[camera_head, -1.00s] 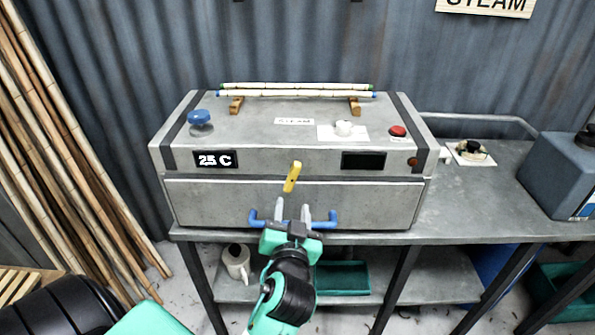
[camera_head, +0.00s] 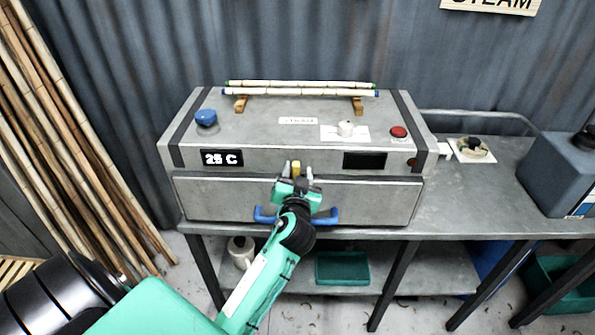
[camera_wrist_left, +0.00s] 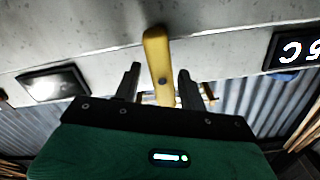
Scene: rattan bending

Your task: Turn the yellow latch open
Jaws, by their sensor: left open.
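The yellow latch (camera_head: 296,168) sits on the front of the grey steam box, at the seam above the door panel. In the head view its lower part is hidden behind my left gripper (camera_head: 297,172). In the left wrist view the latch (camera_wrist_left: 158,62) stands between the two dark fingers of my left gripper (camera_wrist_left: 158,82). The fingers are open, one on each side of it, with visible gaps. The blue handle (camera_head: 266,216) on the door lies below the gripper, partly covered by my arm. My right gripper is not in view.
The steam box (camera_head: 270,136) carries a blue knob (camera_head: 206,118), a white dial (camera_head: 346,128), a red button (camera_head: 398,132) and bamboo poles (camera_head: 300,92) on wooden rests. A metal table (camera_head: 470,205) extends right, with a grey container (camera_head: 562,172) on it. Bamboo poles lean at left.

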